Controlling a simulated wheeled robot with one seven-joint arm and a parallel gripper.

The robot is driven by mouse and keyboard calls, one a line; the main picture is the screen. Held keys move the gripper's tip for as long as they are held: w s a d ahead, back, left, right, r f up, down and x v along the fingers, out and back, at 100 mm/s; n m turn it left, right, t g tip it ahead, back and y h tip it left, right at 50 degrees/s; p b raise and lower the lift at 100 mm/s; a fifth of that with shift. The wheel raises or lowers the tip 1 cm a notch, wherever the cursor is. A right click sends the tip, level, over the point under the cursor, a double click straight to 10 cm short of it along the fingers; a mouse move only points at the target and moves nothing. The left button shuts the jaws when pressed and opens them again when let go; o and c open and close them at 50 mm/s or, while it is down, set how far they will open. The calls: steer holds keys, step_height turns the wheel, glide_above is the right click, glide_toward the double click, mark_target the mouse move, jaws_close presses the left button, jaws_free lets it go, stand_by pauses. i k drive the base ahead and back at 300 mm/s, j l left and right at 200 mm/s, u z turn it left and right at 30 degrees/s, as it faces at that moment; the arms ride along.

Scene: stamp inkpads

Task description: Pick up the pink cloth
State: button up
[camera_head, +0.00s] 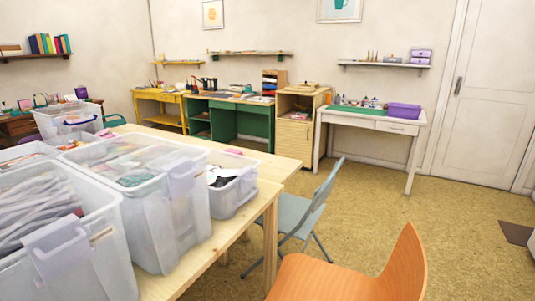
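A small pink item (233,152) shows just behind the small clear bin on the wooden table; it is too small to tell whether it is cloth. Another pinkish patch (105,133) shows behind the large bins at the left, partly hidden by them. No other thing can be clearly made out as a pink cloth. My gripper is not in view.
Clear plastic bins (160,205) crowd the wooden table (190,255). A smaller bin (232,193) stands near its right edge. A grey folding chair (303,205) and an orange chair (350,275) stand beside it. The floor (440,235) at right is open, before a white desk (372,120).

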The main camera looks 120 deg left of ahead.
mark_target(230, 149)
steer(key=u, duration=3.6)
steer(key=i+l+z, duration=0.35)
steer(key=i, duration=0.3)
steer(key=i+l+z, duration=0.1)
steer(key=i, duration=0.8)
steer(key=i+l+z, duration=0.1)
steer(key=i+l, duration=0.15)
steer(key=i, duration=0.6)
steer(key=i+u, duration=0.25)
steer(key=i, duration=0.2)
steer(key=i+l+u, duration=0.25)
steer(key=i, duration=0.2)
steer(key=i+l+u, duration=0.25)
steer(key=i, duration=0.2)
steer(key=i+l+u, duration=0.1)
steer(key=u, duration=0.3)
steer(key=i+l+u, duration=0.25)
steer(key=u, duration=0.15)
steer(key=i+l+u, duration=0.2)
steer(key=u, duration=0.2)
steer(key=i+l+u, duration=0.1)
steer(key=l+u, duration=0.5)
steer(key=u, duration=0.2)
steer(key=i+l, duration=0.05)
